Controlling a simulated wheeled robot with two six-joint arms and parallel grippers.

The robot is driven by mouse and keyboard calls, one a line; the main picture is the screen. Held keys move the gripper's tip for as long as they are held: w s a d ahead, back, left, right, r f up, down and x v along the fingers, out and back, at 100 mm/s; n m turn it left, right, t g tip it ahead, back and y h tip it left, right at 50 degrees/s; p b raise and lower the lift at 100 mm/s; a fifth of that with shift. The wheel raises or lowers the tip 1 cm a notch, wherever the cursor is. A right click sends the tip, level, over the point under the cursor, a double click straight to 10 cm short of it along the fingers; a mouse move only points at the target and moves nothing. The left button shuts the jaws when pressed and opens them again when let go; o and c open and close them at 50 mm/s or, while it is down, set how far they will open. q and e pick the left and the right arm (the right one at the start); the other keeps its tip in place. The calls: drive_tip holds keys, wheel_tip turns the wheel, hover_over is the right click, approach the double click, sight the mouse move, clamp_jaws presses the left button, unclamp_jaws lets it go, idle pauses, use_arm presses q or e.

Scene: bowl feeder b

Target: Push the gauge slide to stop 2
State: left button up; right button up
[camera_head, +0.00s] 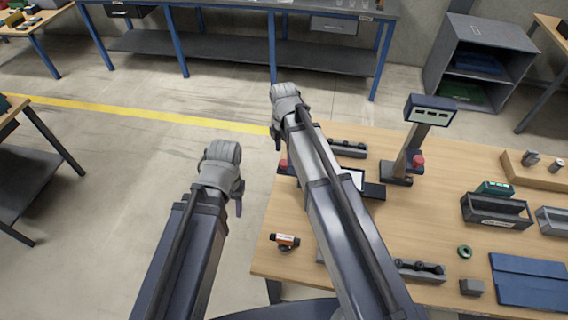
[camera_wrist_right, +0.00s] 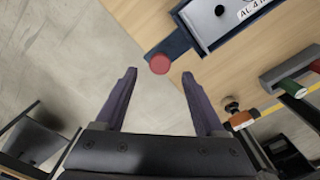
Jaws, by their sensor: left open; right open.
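A red round knob (camera_wrist_right: 160,64) sits on the end of a dark blue bar (camera_wrist_right: 172,46) in the right wrist view. The bar joins a block with a pale top (camera_wrist_right: 222,22) and a partly cut-off label. I cannot make out stop numbers. In the head view the red knob (camera_head: 283,164) shows beside my right forearm, which hides much of the block (camera_head: 353,179). My right gripper (camera_wrist_right: 159,77) is open and empty, with the knob just beyond and between its fingertips; contact is not visible. My left gripper (camera_head: 239,202) is open and empty, left of the table.
A post with a readout (camera_head: 432,109) and a red knob stands on the wooden table (camera_head: 375,228). An orange-banded part (camera_head: 285,240) lies near the left edge. Dark bins (camera_head: 497,211) and a blue panel (camera_head: 530,281) are at right. Floor left of the table is clear.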

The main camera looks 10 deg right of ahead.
sight(284, 162)
wheel_tip(284, 162, down, 4)
drive_tip(key=b, duration=0.3)
drive_tip(key=shift+f, duration=0.15)
clamp_jaws()
idle(0.4)
idle(0.9)
